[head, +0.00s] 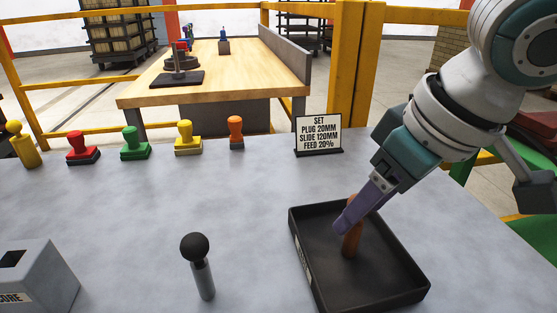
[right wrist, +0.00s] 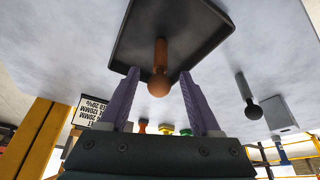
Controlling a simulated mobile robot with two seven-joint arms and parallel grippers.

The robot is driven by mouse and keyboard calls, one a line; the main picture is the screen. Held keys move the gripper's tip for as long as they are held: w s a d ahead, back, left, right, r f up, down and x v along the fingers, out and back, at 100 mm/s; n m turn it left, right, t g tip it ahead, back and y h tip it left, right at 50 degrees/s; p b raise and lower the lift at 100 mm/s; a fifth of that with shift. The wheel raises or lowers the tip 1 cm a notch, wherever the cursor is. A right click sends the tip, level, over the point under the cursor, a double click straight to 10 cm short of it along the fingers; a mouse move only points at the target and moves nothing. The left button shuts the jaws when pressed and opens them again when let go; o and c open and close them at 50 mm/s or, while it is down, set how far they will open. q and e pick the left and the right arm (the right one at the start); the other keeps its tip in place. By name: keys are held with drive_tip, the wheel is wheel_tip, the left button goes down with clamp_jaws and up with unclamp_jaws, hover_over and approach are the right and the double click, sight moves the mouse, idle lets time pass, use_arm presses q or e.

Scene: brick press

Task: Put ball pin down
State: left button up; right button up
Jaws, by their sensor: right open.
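An orange-brown ball pin (head: 351,243) stands about upright inside the black tray (head: 414,297), on its floor. In the right wrist view the pin (right wrist: 160,55) shows its round head toward the camera and its shaft running to the tray floor. My right gripper (head: 345,222) has its purple fingers at the pin's upper part. In the right wrist view the fingers are spread open, one on each side of the pin, with gaps visible. In the head view the fingers partly hide the pin. My left gripper is not in view.
A black-headed pin with a grey shaft (head: 204,281) stands left of the tray. A grey box (head: 45,283) is at the left edge. Several coloured stamps (head: 135,146) and a sign (head: 318,133) line the table's back. The table between is clear.

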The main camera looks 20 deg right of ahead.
drive_tip(key=p+v, duration=0.4)
drive_tip(key=v, duration=0.8)
drive_tip(key=s+a+f+n+y, duration=0.2)
drive_tip(key=a+f, duration=0.4)
drive_tip(key=a, duration=0.2)
drive_tip(key=s+d+f+m+h, duration=0.2)
drive_tip(key=s+d+f, duration=0.1)
drive_tip(key=s+f, duration=0.4)
drive_tip(key=shift+s+d+m+g+h, duration=0.25)
drive_tip(key=shift+s+m+g+h, duration=0.15)
drive_tip(key=shift+s, duration=0.65)
